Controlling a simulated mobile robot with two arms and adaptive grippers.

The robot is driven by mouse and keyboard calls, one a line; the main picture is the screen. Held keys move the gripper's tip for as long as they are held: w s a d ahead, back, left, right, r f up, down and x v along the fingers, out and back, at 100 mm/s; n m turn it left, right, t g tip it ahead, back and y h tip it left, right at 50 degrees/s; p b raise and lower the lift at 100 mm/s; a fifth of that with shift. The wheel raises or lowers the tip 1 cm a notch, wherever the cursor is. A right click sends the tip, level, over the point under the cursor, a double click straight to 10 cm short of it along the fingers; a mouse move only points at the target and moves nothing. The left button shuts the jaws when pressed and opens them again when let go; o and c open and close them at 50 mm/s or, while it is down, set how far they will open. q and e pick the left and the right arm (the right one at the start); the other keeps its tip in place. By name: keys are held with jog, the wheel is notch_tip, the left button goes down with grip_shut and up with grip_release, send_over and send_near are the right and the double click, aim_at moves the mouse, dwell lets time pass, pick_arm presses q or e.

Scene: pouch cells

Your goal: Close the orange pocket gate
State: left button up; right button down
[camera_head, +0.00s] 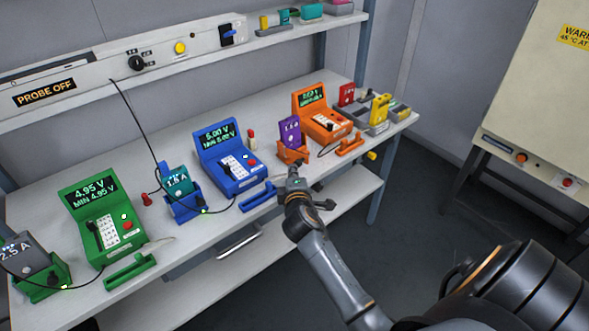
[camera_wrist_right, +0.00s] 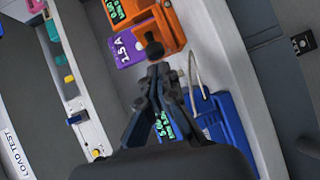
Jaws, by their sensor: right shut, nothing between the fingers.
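The orange tester (camera_head: 325,120) stands toward the right end of the bench. An orange holder (camera_head: 292,155) beside it carries an upright purple cell (camera_head: 289,132). A low orange bar-shaped piece (camera_head: 349,145) lies in front of the tester; I cannot tell which orange part is the gate or how it stands. My right gripper (camera_head: 294,180) is shut and empty, just in front of the holder. In the right wrist view, the fingers (camera_wrist_right: 161,76) point toward the orange holder (camera_wrist_right: 172,30) and purple cell (camera_wrist_right: 127,48). A dark knob-like part (camera_wrist_right: 153,46) shows at the fingertips. My left gripper is out of view.
The blue tester (camera_head: 232,160) and green tester (camera_head: 103,221) stand to the left, with a teal cell (camera_head: 177,182) and grey cell (camera_head: 22,257) in holders. A blue bar (camera_head: 258,196) lies left of my gripper. Thin cables cross the bench. Open floor lies in front.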

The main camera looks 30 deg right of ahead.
jog(key=shift+w+d, duration=0.1)
jog(key=shift+d, duration=0.25)
